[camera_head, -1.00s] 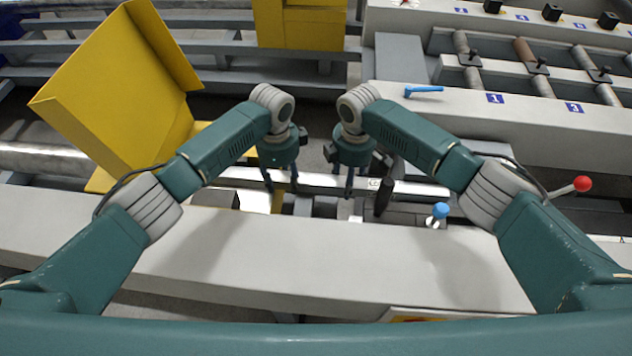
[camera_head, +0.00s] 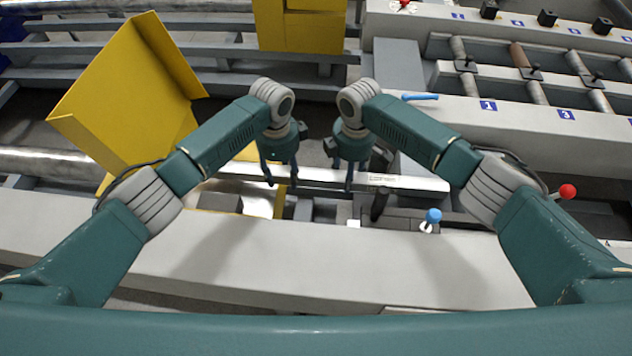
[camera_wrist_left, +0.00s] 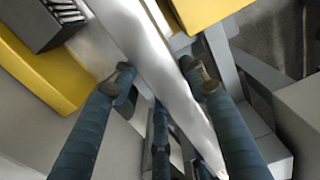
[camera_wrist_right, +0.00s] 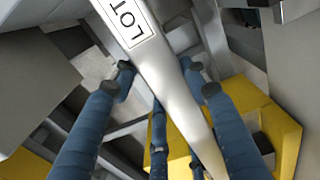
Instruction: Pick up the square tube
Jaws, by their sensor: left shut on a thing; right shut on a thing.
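The square tube (camera_head: 412,183) is a long silver bar with a printed label near its right part. It lies across the head view over the gap behind the front grey beam. My left gripper (camera_head: 281,181) is shut on the tube left of its middle. My right gripper (camera_head: 343,179) is shut on it further right, beside the label. The tube runs between the blue-grey fingers in the left wrist view (camera_wrist_left: 150,50) and in the right wrist view (camera_wrist_right: 165,80), where the label reads "LOT". The tube appears raised over the surface below; the exact height is hard to tell.
A grey front beam (camera_head: 300,260) spans the near side. A blue-knobbed lever (camera_head: 433,215) and a red-knobbed lever (camera_head: 567,191) stand at the right. A yellow guard panel (camera_head: 130,90) rises at the left. A roller bed (camera_head: 540,70) lies behind right.

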